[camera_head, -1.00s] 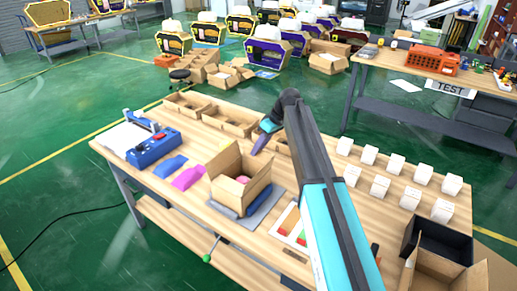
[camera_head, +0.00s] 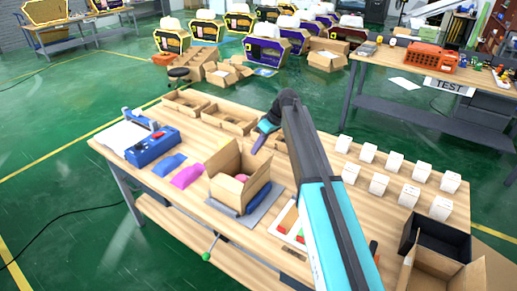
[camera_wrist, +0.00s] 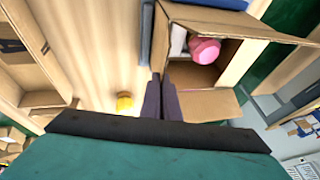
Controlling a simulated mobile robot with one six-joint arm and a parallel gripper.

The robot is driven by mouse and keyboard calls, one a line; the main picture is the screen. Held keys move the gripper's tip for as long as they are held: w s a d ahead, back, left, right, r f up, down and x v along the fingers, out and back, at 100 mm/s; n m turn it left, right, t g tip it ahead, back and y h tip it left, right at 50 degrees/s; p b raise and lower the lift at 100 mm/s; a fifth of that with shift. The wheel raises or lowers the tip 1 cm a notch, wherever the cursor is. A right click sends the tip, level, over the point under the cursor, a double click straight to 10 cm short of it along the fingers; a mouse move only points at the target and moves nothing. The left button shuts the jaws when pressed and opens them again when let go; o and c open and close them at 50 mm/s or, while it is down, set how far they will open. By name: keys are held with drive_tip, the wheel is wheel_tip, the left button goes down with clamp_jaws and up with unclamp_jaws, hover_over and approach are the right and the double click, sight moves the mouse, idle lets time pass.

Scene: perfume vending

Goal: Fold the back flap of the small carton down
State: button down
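The small brown carton (camera_head: 228,188) stands open on the workbench, with flaps sticking up and out. A pink rounded item (camera_wrist: 205,50) and something white show inside it in the wrist view. The carton's back flap (camera_wrist: 212,104) spreads outward on the side towards my gripper, just right of the fingers. My gripper (camera_head: 256,150) is behind the carton in the head view. In the wrist view its purple fingers (camera_wrist: 162,82) lie together, with nothing seen between them, close beside the flap and carton corner. I cannot tell whether they touch.
Open cardboard trays (camera_head: 232,118) stand along the bench's back edge. White boxes (camera_head: 378,184) stand in rows at right. A grey mat (camera_head: 262,212) lies under the carton.

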drive_tip(key=shift+s+a, duration=0.15)
drive_tip(key=shift+s, duration=0.05)
drive_tip(key=s+a+t+h+b, duration=0.1)
drive_tip(key=t+b, duration=0.1)
drive_tip(key=b, duration=0.1)
drive_tip(key=s+f+n+t+h+b, duration=0.1)
drive_tip(key=t+h+b, duration=0.1)
drive_tip(key=t+b, duration=0.1)
drive_tip(key=s+a+n+t+h+b, duration=0.1)
drive_tip(key=s+t+h+b, duration=0.1)
drive_tip(key=b, duration=0.3)
drive_tip(key=shift+a+f+t, duration=0.3)
drive_tip(key=shift+t, duration=0.3)
drive_tip(key=b, duration=0.1)
drive_tip(key=t+b, duration=0.1)
drive_tip(key=t+h+b, duration=0.1)
drive_tip(key=shift+s+a+f+n, duration=0.25)
drive_tip(key=shift+f+n, duration=0.1)
drive_tip(key=shift+n, duration=0.05)
drive_tip(key=shift+t+b, duration=0.4)
drive_tip(key=shift+b, duration=0.05)
